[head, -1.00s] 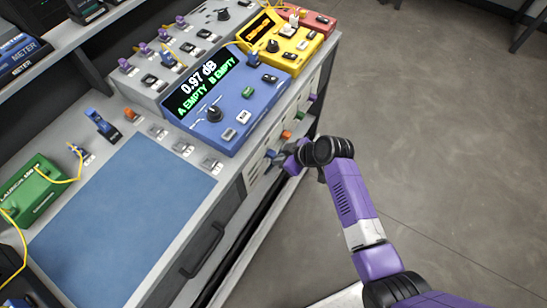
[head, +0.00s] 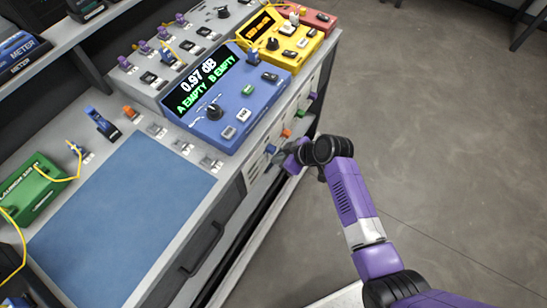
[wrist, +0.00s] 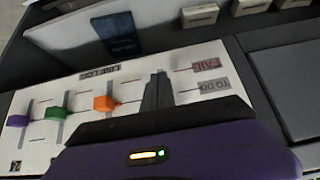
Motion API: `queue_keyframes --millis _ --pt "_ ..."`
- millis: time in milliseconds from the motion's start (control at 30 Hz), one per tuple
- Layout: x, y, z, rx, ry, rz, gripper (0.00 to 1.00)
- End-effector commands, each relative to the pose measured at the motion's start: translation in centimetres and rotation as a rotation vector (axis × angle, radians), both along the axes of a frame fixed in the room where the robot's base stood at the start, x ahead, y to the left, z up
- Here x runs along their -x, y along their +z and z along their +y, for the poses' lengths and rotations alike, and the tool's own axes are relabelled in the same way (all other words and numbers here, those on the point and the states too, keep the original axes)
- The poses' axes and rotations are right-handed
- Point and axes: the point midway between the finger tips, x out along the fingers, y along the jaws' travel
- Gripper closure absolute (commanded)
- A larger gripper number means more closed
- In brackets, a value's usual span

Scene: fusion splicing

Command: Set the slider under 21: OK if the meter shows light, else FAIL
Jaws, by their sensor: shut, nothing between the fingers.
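The slider panel (wrist: 75,100) on the bench front carries a purple slider (wrist: 18,121), a green slider (wrist: 55,113) and an orange slider (wrist: 106,104). In the head view a blue slider (head: 270,149) also shows beside my gripper (head: 283,158); I cannot make it out in the wrist view. My gripper (wrist: 157,92) is shut and empty in front of the panel, right of the orange slider. The FAIL label (wrist: 210,65) and TO DO label (wrist: 214,86) are to its right. A yellow device (head: 285,42) has an orange display, too small to read.
A blue device (head: 222,105) reads 0.97 dB, A EMPTY, B EMPTY. A green box (head: 38,190) with a yellow fibre stands left of the blue mat (head: 120,220). A drawer handle (head: 203,247) juts from the bench front.

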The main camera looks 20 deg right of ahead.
Motion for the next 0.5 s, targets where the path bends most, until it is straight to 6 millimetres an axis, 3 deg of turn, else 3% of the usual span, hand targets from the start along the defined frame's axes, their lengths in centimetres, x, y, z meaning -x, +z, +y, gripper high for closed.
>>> queue_keyframes --millis 500 --pt "2.8 0.2 -2.1 -0.001 -0.003 0.001 1.0"
